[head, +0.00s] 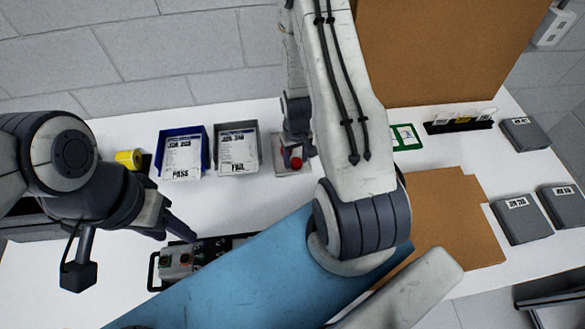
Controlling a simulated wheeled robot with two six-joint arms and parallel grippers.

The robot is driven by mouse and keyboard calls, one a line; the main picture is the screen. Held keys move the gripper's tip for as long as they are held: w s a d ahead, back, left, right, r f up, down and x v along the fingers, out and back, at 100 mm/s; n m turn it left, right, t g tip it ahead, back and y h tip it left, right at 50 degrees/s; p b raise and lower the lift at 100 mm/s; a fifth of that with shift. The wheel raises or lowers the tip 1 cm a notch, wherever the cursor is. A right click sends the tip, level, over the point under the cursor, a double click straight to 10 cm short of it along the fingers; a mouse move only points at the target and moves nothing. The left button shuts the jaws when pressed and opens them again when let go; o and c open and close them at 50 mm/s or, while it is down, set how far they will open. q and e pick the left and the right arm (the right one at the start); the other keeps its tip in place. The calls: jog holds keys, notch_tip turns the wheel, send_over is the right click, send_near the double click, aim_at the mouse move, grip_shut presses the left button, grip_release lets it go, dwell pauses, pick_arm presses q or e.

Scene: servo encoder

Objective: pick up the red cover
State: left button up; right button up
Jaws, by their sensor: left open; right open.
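The red cover (296,163) is a small, round red piece on a small grey tray (281,169) at the back middle of the white table. My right gripper (299,148) points down directly above the red cover and is open. My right forearm hides part of this area, and I cannot tell whether the fingers touch the cover. My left gripper (176,228) is open and empty at the left, close to a dark fixture.
A blue PASS bin (206,155) and a grey FAIL bin (218,168) stand left of the tray. A dark fixture (176,262) with buttons lies in front. A yellow roll (128,158) is far left. Brown cardboard (455,215) and grey boxes (522,222) lie right.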

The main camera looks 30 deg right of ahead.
grip_shut()
